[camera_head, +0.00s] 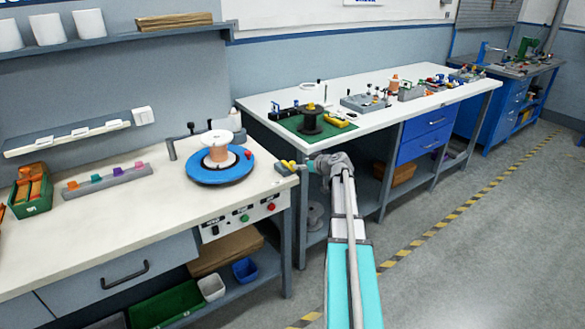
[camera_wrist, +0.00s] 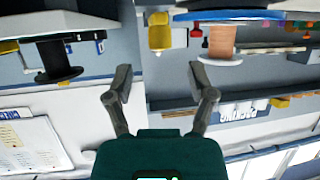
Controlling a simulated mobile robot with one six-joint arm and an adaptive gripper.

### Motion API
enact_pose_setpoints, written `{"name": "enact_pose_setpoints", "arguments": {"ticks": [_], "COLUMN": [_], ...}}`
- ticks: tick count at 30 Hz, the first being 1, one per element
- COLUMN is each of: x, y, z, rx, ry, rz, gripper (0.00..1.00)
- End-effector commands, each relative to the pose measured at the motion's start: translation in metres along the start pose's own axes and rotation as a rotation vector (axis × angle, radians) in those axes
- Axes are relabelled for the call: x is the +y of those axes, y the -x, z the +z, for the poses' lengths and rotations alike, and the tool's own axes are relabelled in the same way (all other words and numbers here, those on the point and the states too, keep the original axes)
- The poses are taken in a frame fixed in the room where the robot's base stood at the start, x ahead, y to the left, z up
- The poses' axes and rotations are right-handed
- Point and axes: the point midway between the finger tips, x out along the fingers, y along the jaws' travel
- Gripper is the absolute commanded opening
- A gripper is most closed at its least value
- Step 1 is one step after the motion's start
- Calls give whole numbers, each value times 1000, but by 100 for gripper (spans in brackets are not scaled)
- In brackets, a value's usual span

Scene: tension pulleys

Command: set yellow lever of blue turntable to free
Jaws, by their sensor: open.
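The blue turntable (camera_head: 220,172) lies near the right end of the near bench and carries a white spool with copper-coloured winding (camera_head: 218,154). A yellow lever (camera_head: 287,164) stands at the bench's right corner, to the right of the turntable. My gripper (camera_head: 303,166) is just right of that lever. The wrist view is upside down; there my gripper (camera_wrist: 161,82) is open and empty. A yellow part (camera_wrist: 160,36), apparently the lever, shows beyond and between the fingers. The blue turntable's rim (camera_wrist: 228,15) and the spool (camera_wrist: 222,42) are to its right. The lever's exact setting is too small to tell.
A second bench (camera_head: 370,85) behind carries a green mat (camera_head: 320,126) with a black spool (camera_head: 311,118). A grey post (camera_head: 171,149) stands left of the turntable. A control panel (camera_head: 243,219) is on the bench's front. The floor (camera_head: 455,250) at right is clear.

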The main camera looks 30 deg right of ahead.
Motion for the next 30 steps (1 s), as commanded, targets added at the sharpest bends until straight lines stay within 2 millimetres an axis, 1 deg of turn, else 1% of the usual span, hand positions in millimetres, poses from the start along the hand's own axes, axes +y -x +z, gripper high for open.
{"name": "enact_pose_setpoints", "arguments": {"ticks": [1,3,9,12,18,26,29,30], "x": [1,1,1,0,0,0,0,0], "y": [-12,-22,-46,-53,-59,-59,-59,-59], "z": [2,2,1,1,0,0,0,0], "rx": [0,0,0,1,0,0,0,0], "ry": [1,1,0,0,0,0,0,0], "rz": [-1,-1,-1,-1,1,0,0,0], "gripper": [71,71,71,71,71,71,54,47]}}
